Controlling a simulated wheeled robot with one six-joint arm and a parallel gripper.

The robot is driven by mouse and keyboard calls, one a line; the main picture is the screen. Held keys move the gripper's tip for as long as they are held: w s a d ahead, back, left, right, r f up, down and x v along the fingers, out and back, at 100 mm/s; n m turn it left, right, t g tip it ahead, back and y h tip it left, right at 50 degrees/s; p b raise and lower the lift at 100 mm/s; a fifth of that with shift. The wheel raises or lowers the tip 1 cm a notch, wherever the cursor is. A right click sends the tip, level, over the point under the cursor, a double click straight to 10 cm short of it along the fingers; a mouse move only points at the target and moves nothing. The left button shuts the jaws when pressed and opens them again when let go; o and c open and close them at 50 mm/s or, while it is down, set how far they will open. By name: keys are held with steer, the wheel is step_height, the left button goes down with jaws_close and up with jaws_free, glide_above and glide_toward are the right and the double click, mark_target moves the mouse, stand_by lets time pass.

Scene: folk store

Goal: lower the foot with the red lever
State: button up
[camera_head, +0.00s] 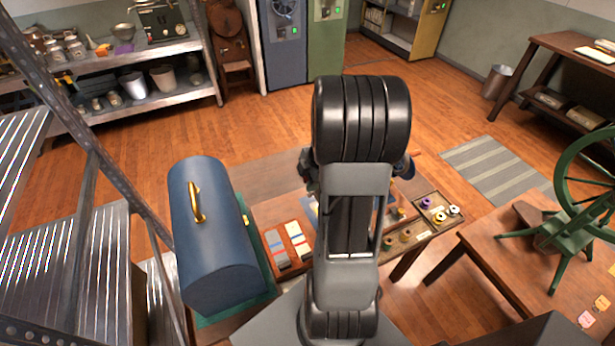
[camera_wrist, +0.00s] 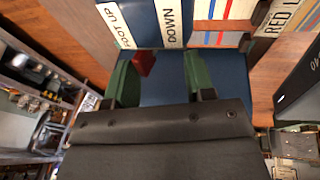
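The red lever (camera_wrist: 145,62) shows in the wrist view as a small red piece against a dark blue surface (camera_wrist: 160,90). My gripper (camera_wrist: 158,65) has its two green fingers apart, one on each side of the lever. The lever lies much nearer the left finger; I cannot tell whether they touch. White labels reading "FOOT UP" (camera_wrist: 118,24) and "DOWN" (camera_wrist: 172,22) sit just beyond the fingertips. The foot itself is not visible to me. In the head view my arm hides the gripper and the lever.
A blue case with a gold handle (camera_head: 212,240) stands left of my arm. Striped cards (camera_head: 290,242) lie on the wooden table beside it. A compartment tray (camera_head: 405,238) with spools is to the right. A green wheel (camera_head: 585,190) stands on another table at far right.

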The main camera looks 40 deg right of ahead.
steer(key=s+b, duration=0.1)
steer(key=s+f+b, duration=0.1)
steer(key=s+b, duration=0.1)
steer(key=s+a+f+b, duration=0.1)
steer(key=shift+s+a, duration=0.1)
steer(key=shift+s, duration=0.25)
stand_by(1.0)
steer(key=shift+w+r, duration=0.15)
steer(key=shift+w, duration=0.05)
steer(key=shift+w+d+r, duration=0.2)
steer(key=shift+w+r, duration=0.15)
steer(key=shift+r, duration=0.05)
steer(key=shift+r, duration=0.1)
steer(key=p+v, duration=0.3)
steer(key=v, duration=0.5)
steer(key=shift+p, duration=0.3)
